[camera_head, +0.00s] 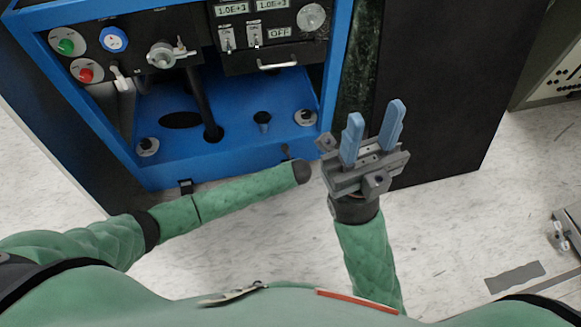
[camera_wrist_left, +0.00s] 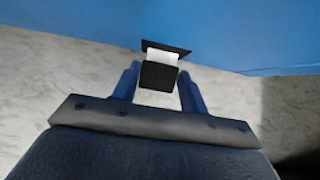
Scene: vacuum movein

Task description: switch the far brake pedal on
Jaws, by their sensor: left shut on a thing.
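A brake pedal (camera_wrist_left: 158,76), black with a white part behind, juts from the blue cart base in the left wrist view. It sits between the blue fingers of my left gripper (camera_wrist_left: 160,88), which is shut on it. In the head view my left arm reaches to the cart's lower right front, and its fingers are hidden there. Another black pedal (camera_head: 186,187) is at the lower front edge, further left. My right gripper (camera_head: 375,112) is open and empty, right of the cart.
The blue cart frame (camera_head: 240,150) carries a panel with knobs, switches and a drawer handle (camera_head: 277,66). A dark cabinet (camera_head: 455,90) stands to the right, behind my right gripper. Pale floor (camera_head: 450,230) is open in front; a metal fixture (camera_head: 565,235) is at the right edge.

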